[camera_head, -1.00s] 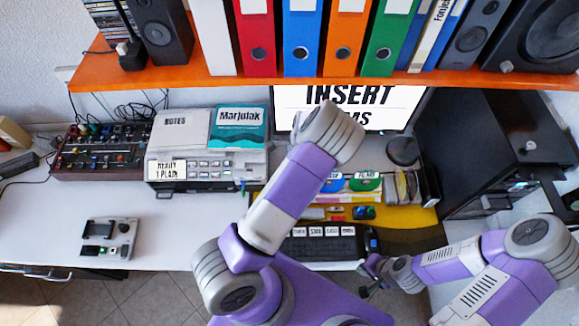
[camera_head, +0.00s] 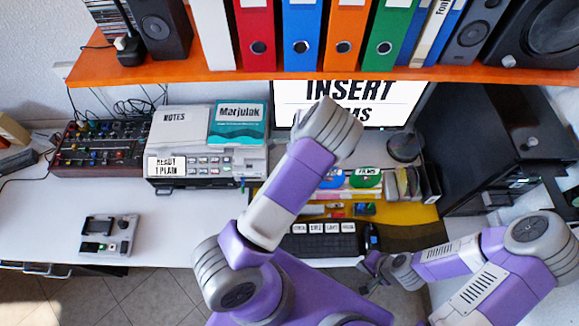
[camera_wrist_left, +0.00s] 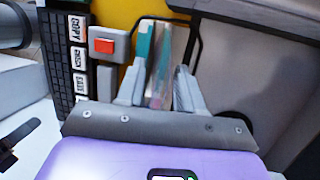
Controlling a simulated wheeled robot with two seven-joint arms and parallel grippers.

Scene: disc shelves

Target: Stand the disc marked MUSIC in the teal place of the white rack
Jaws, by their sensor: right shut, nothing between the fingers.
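A blue disc (camera_head: 332,173) and a green disc marked FILMS (camera_head: 368,178) stand at the back of the desk, below the monitor. The blue disc's lettering is partly covered by my left arm, so I cannot read MUSIC. Grey-white upright dividers (camera_head: 405,186) stand to their right; I cannot tell whether this is the white rack. My left gripper (camera_wrist_left: 160,78) is open in the left wrist view, with a teal strip (camera_wrist_left: 144,42) and pale upright pieces showing between and beyond its fingers. My right gripper (camera_head: 371,272) is shut and empty near the desk's front edge.
A keyboard (camera_head: 322,241) lies on the yellow mat (camera_head: 420,217). A black computer case (camera_head: 475,150) bounds the right. An orange shelf (camera_head: 200,75) with binders hangs above. A grey device (camera_head: 108,235) sits at left, with clear white desk around it.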

